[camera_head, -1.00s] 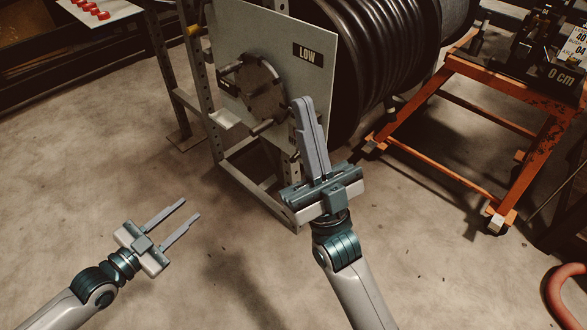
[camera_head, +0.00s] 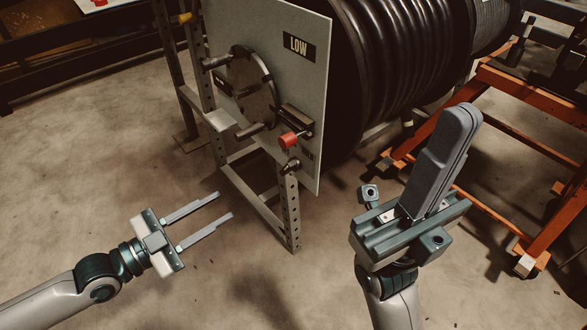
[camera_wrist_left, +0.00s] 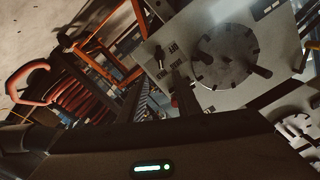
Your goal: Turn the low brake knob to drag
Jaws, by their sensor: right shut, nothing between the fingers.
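The LOW panel (camera_head: 300,75) is a grey plate on a metal stand, with a black LOW label (camera_head: 299,45). A round disc with handles (camera_head: 252,88) is left of the knob. My left gripper (camera_head: 225,205) is open and empty, left of and below the knob, apart from the stand. My right gripper (camera_head: 466,115) is shut and empty, right of the panel, nearer the camera.
A large black hose reel (camera_head: 400,60) sits behind the panel. The stand's perforated post (camera_head: 290,210) comes down below the knob. An orange trolley frame (camera_head: 525,95) stands at the right. The floor around my left gripper is clear.

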